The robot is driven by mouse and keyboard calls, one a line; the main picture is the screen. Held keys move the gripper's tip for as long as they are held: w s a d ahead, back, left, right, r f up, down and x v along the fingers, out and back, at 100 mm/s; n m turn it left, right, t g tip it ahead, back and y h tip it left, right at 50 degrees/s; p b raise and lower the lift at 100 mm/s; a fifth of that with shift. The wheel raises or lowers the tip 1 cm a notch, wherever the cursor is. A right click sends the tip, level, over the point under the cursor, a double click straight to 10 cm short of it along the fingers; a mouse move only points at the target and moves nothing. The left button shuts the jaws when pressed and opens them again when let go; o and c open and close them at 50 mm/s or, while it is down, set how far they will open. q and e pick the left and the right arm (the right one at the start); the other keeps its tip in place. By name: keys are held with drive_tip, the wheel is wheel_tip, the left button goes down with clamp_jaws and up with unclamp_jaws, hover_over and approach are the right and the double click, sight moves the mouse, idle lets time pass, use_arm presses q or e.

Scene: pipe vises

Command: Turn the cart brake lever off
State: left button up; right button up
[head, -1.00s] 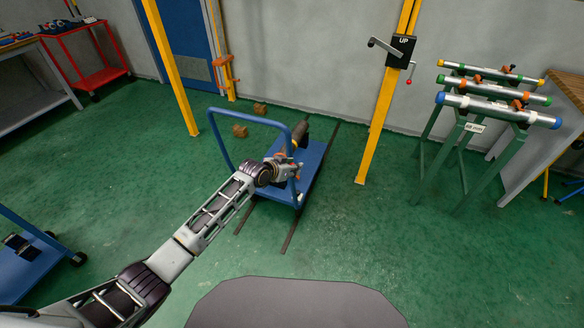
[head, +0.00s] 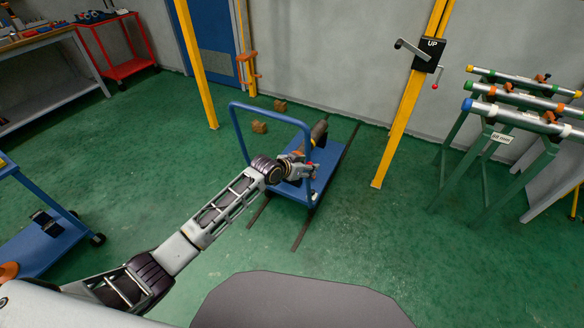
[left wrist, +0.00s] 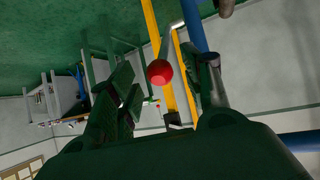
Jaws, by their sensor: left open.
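The blue cart (head: 322,170) stands on the green floor at the middle of the head view, with its tube handle on the near left side. The brake lever shows as a red ball knob (left wrist: 160,73) on a thin pale rod in the left wrist view. A bit of red shows by the handle's right post in the head view. My left gripper (head: 304,167) is at that post. In the left wrist view its fingers are open, one on each side of the knob; contact cannot be told. My right gripper is not in view.
A dark cylinder (head: 319,132) lies on the cart. Dark rails (head: 301,231) run along the floor by it. A yellow post (head: 398,130) with a crank box stands to the right, and pipe stands (head: 487,165) beyond. Another blue cart (head: 45,250) is at the left. Floor between is clear.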

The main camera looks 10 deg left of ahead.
use_arm(q)
drive_tip(key=v, duration=0.9)
idle(0.3)
drive_tip(key=shift+s+a+r, duration=0.1)
drive_tip(key=shift+s, duration=0.05)
